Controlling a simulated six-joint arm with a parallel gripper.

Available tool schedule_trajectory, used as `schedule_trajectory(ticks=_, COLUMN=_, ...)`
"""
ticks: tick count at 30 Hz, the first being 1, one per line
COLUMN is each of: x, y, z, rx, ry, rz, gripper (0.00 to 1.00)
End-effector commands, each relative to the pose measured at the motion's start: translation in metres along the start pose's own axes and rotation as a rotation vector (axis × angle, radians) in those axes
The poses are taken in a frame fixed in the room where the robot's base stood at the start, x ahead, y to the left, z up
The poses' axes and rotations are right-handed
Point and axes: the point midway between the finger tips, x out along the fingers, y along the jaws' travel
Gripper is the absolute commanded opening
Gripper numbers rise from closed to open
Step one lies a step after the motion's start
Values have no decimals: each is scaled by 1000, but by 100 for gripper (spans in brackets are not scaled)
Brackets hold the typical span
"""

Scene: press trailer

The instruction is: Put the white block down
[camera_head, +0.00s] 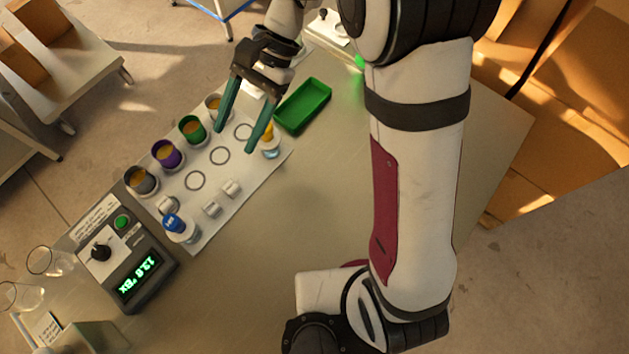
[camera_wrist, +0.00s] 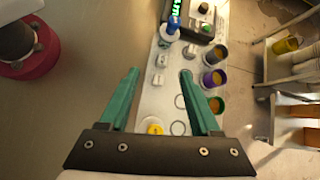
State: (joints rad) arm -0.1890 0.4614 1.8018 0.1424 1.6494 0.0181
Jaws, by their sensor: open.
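Small white blocks stand on the white mat (camera_head: 205,222). Two are close together, a right one (camera_head: 231,187) and a left one (camera_head: 212,208); a third (camera_head: 168,205) is near the grey cup. The pair also shows in the wrist view, a far one (camera_wrist: 162,60) and a near one (camera_wrist: 158,79). I cannot tell which one the task names. My gripper (camera_head: 238,140) has its two green fingers wide apart, with nothing between them. It hangs above the mat, toward the yellow-capped bottle's end. In the wrist view the open fingers (camera_wrist: 160,74) frame the mat.
Grey (camera_head: 142,181), purple (camera_head: 168,155), green (camera_head: 192,130) and orange (camera_head: 214,104) cups line the mat's edge. A blue-capped bottle (camera_head: 180,229), yellow-capped bottle (camera_head: 269,143), green tray (camera_head: 303,106) and display box (camera_head: 130,265) stand nearby. The table's middle is clear.

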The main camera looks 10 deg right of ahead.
Motion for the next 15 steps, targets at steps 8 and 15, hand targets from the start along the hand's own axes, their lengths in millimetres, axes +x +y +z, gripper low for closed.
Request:
schedule_trajectory(ticks=8, x=-35, y=170, z=55, rx=-137, ry=497, rz=60, gripper=64)
schedule_trajectory(ticks=15, x=-23, y=213, z=56, rx=-162, ry=626, rz=96, gripper=64)
